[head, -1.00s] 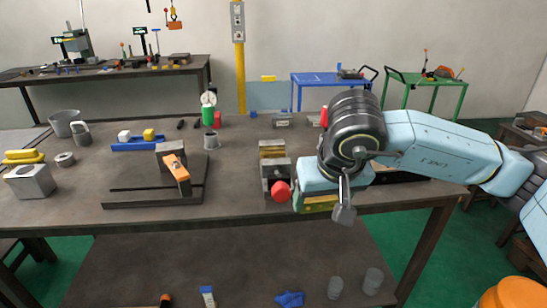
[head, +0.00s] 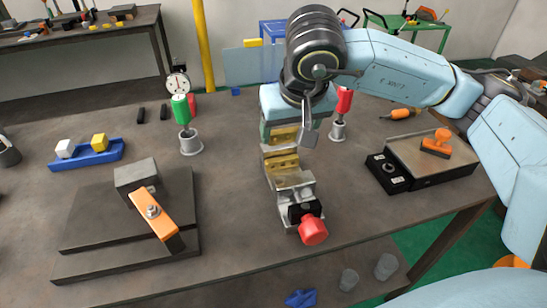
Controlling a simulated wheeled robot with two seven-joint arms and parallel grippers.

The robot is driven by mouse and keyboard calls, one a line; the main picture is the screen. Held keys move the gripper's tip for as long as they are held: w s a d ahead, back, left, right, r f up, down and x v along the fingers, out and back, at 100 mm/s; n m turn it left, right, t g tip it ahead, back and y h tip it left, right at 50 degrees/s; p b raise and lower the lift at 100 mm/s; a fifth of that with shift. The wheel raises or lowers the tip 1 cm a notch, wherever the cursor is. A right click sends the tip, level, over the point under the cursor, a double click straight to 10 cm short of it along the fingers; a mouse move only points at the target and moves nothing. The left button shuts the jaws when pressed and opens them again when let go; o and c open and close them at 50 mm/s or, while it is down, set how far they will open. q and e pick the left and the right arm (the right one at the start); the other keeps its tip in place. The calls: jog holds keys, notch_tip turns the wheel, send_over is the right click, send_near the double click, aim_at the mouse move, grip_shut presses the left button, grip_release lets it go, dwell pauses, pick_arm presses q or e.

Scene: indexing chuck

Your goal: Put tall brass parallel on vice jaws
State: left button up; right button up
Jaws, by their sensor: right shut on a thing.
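The vice (head: 294,184) stands on the bench near the middle, with a red knob (head: 313,230) at its near end. Brass-coloured pieces (head: 281,164) show at the vice jaws. My right gripper (head: 285,128) is over the far end of the vice, pointing down and shut on a brass block, which looks like the tall brass parallel (head: 284,138). The block is just behind the brass pieces at the jaws; I cannot tell whether it touches the vice. My wrist hides much of the fingers. My left gripper is not in view.
At left is a dark stepped plate (head: 100,238) with a grey block and orange clamp. A blue rack (head: 88,155) and a dial indicator (head: 178,84) stand behind. A black-fronted grey box (head: 430,162) is at right. Bench between plate and vice is clear.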

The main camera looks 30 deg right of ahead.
jog(key=f, duration=0.5)
jog(key=shift+s+f+b, duration=0.3)
jog(key=shift+b, duration=0.05)
notch_tip(320, 180, down, 4)
jog(key=shift+r+b, duration=0.15)
jog(key=shift+b, duration=0.15)
jog(key=shift+w, duration=0.15)
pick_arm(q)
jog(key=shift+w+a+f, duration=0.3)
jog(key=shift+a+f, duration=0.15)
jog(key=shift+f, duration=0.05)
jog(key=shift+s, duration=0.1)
pick_arm(e)
jog(key=shift+f, duration=0.2)
jog(key=o, duration=1.1)
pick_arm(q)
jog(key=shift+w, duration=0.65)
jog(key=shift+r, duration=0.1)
